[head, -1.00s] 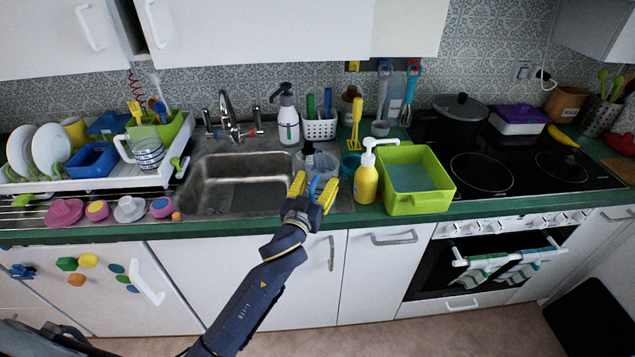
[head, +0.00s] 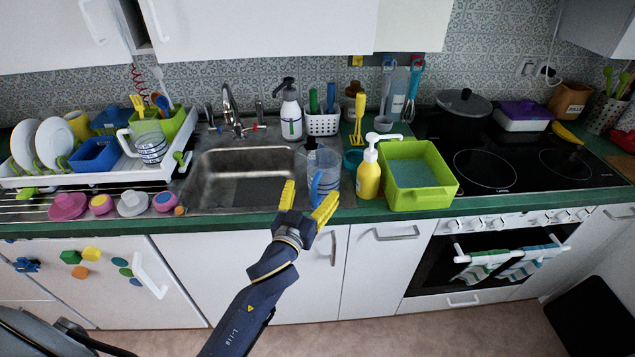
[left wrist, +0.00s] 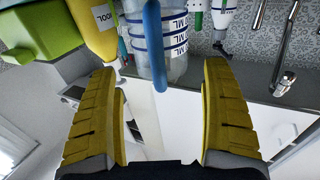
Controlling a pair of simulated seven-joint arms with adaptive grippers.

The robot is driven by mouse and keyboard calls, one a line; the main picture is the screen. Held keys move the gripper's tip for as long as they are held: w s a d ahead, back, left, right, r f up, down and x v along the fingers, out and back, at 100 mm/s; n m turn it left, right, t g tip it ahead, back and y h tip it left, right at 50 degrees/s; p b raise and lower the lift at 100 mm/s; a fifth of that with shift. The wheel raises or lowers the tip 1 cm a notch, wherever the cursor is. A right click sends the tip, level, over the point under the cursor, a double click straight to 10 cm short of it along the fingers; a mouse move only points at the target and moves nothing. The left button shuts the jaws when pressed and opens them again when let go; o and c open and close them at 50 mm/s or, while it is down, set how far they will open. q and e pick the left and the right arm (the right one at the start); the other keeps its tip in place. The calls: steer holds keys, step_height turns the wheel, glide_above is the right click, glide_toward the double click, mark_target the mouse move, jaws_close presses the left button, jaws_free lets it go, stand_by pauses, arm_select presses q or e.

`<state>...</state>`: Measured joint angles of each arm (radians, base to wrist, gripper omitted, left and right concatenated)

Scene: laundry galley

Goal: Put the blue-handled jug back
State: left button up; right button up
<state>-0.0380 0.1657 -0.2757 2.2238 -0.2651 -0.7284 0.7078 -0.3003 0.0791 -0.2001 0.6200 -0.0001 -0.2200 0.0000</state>
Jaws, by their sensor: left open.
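The clear blue-handled jug (head: 326,170) stands upright on the counter at the right end of the sink. Its blue handle (head: 315,188) faces the front edge. My left gripper (head: 308,194) is open and empty just in front of the jug, its yellow fingers spread. In the left wrist view the jug (left wrist: 176,42) and its handle (left wrist: 153,45) lie just beyond the open fingers (left wrist: 158,78), apart from them. A similar jug with a white handle (head: 151,148) stands in the dish rack. My right gripper is not in view.
The yellow soap bottle (head: 368,178) and green tub (head: 437,192) stand right of the jug. A white pump bottle (head: 290,118) and white utensil basket (head: 322,125) stand behind. The sink (head: 240,170) is left. Several small dishes line the left counter edge.

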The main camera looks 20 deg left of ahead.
arm_select(q)
steer(key=shift+s, duration=2.9)
steer(key=shift+o, duration=0.5)
steer(key=shift+o, duration=0.9)
steer(key=s, duration=0.9)
steer(key=shift+a+f, duration=0.2)
